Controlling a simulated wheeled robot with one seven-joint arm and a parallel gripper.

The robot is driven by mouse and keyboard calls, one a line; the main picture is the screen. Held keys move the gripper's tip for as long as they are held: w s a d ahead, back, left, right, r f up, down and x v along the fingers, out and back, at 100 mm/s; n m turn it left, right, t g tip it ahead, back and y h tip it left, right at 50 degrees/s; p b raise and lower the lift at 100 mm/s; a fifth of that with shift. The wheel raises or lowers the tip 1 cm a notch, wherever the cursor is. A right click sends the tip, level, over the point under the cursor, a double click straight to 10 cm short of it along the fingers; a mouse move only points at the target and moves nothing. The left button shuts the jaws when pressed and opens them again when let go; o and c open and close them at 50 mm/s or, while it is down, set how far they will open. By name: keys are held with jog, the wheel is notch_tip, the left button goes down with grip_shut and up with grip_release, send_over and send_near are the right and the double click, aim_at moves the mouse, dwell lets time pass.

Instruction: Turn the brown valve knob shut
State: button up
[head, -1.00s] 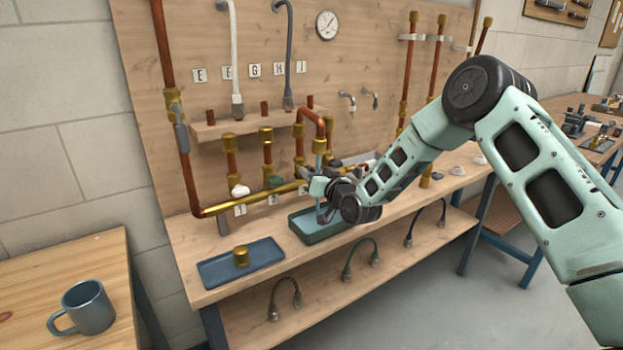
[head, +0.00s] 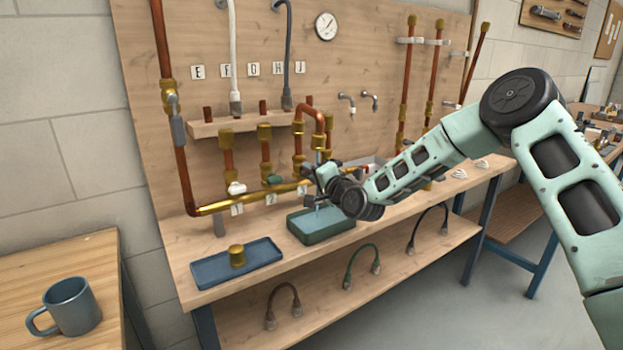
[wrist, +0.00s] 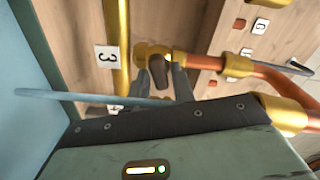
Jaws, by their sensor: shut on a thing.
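The brown valve knob (wrist: 158,70) sits on a brass fitting (wrist: 152,53) beside the number 3 label in the wrist view. My gripper (wrist: 160,84) has one finger on each side of the knob and is shut on it. In the head view my gripper (head: 322,178) is at the right part of the horizontal brass pipe (head: 265,196), and it hides the brown knob there. How far the knob is turned cannot be told.
A white knob (head: 237,188) and a green knob (head: 275,180) stand to the left on the same pipe. A green bin (head: 322,233) stands below my gripper. A thin pale-blue stream or rod (wrist: 65,96) crosses the wrist view. A blue tray (head: 215,272) holds a brass piece.

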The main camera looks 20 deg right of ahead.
jog(key=shift+d+f+m+b, duration=0.1)
jog(key=shift+m+b, duration=0.45)
jog(key=shift+m, duration=1.45)
jog(key=o, duration=0.8)
jog(key=v, duration=1.7)
jog(key=shift+s+b, duration=0.2)
jog(key=shift+b, duration=0.2)
